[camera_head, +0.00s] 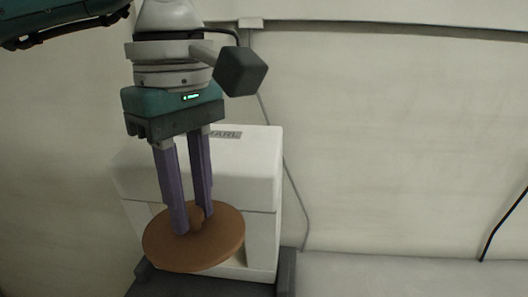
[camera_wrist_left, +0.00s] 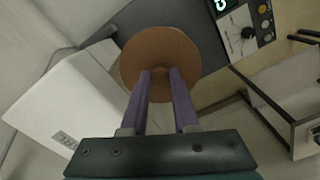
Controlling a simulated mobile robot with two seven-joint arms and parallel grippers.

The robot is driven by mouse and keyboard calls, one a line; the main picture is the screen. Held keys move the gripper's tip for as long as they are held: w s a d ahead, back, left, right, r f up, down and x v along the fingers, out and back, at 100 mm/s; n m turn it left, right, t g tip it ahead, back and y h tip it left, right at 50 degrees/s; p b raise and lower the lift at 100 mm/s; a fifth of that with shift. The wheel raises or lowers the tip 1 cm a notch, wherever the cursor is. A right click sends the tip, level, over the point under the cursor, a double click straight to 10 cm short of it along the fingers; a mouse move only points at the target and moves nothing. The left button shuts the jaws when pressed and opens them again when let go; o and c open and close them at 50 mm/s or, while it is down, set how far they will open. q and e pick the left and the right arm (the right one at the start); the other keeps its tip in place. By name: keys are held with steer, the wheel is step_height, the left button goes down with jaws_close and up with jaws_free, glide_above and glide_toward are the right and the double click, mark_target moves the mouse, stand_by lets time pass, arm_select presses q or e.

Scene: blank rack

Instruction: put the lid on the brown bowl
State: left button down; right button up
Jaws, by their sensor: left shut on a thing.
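The lid (camera_head: 215,247) is a flat, round brown disc with a small knob in its middle. My left gripper (camera_head: 194,222) points down and is shut on the knob, with its two purple fingers on either side. In the left wrist view the lid (camera_wrist_left: 160,45) lies beyond the fingertips (camera_wrist_left: 159,73), its disc facing the camera. The brown bowl does not show apart from the lid in either view. The lid hides whatever is straight below it. My right gripper is in neither view.
A white box-shaped machine (camera_head: 250,160) stands behind the lid, on a dark grey base (camera_head: 287,272). The left wrist view shows a panel with knobs and a display (camera_wrist_left: 243,28), and a framed rack (camera_wrist_left: 297,125) at the right.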

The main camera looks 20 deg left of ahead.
arm_select(q)
steer(key=a+f+n+b, duration=0.1)
steer(key=f+n+b, duration=0.1)
steer(key=f+n, duration=0.3)
steer(key=s+a+f+n+b, duration=0.1)
steer(key=f+n, duration=0.4)
steer(key=f, duration=0.2)
steer(key=a+f+n+b, duration=0.2)
steer(key=f+n, duration=0.4)
steer(key=shift+s+b, duration=0.3)
steer(key=shift+f, duration=0.3)
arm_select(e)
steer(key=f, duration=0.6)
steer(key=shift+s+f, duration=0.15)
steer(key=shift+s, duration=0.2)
arm_select(q)
steer(key=shift+f+b, duration=0.35)
steer(key=shift+b, duration=0.3)
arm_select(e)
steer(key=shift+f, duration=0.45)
arm_select(q)
steer(key=shift+c, duration=0.6)
jaws_free()
steer(key=shift+r, duration=0.1)
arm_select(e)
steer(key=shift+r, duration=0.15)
